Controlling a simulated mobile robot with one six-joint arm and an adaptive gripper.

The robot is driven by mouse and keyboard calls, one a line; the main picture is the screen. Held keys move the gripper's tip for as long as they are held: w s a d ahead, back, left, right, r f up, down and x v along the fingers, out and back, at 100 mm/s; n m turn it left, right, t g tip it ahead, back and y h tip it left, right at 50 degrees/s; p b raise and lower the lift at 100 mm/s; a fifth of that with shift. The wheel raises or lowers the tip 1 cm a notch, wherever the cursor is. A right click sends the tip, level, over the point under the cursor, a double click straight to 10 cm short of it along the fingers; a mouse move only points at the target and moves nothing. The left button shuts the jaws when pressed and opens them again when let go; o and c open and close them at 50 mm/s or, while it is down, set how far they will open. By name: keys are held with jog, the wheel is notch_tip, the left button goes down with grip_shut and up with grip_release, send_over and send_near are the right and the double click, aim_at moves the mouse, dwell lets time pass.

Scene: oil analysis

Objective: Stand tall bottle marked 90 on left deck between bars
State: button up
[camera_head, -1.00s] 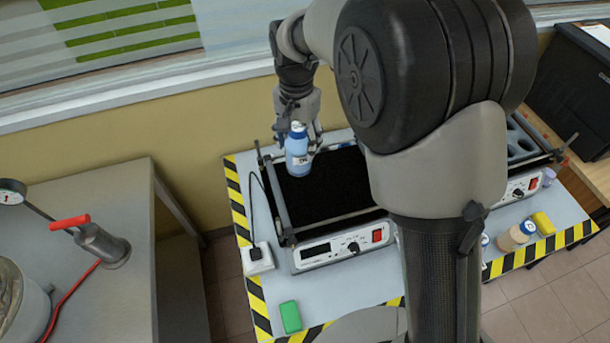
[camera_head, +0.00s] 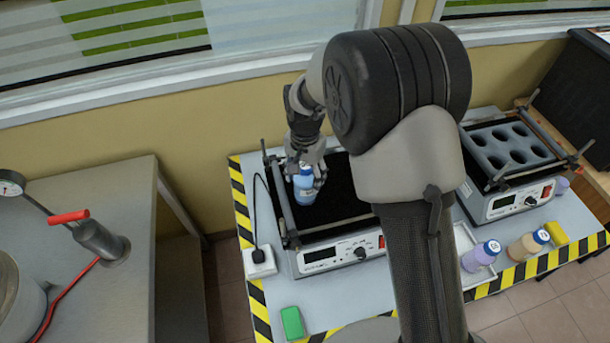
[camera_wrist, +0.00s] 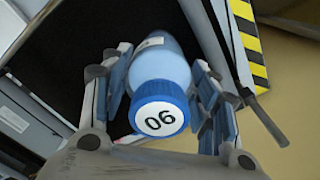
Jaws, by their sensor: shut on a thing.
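The tall bottle marked 90 (camera_head: 304,187) is light blue with a blue cap. Its white cap label shows the number in the wrist view (camera_wrist: 158,121). My gripper (camera_head: 306,172) is shut on the bottle, one finger on each side. The bottle is roughly upright over the left part of the left deck (camera_head: 330,208), a black platform with metal bars (camera_head: 279,203) along its side. I cannot tell whether its base touches the deck, as the lower end is hard to make out.
A second shaker with a holed grey rack (camera_head: 505,146) stands at the right. A purple bottle (camera_head: 480,257), a tan-filled bottle (camera_head: 527,245) and a yellow block (camera_head: 558,232) are at the front right. A green block (camera_head: 292,323) and a white socket box (camera_head: 260,262) lie at the front left.

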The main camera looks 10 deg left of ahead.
jog(key=o, duration=1.3)
jog(key=shift+o, duration=0.2)
notch_tip(320, 180, up, 12)
jog(key=p, duration=0.2)
jog(key=shift+r+p, duration=0.1)
jog(key=shift+p, duration=0.2)
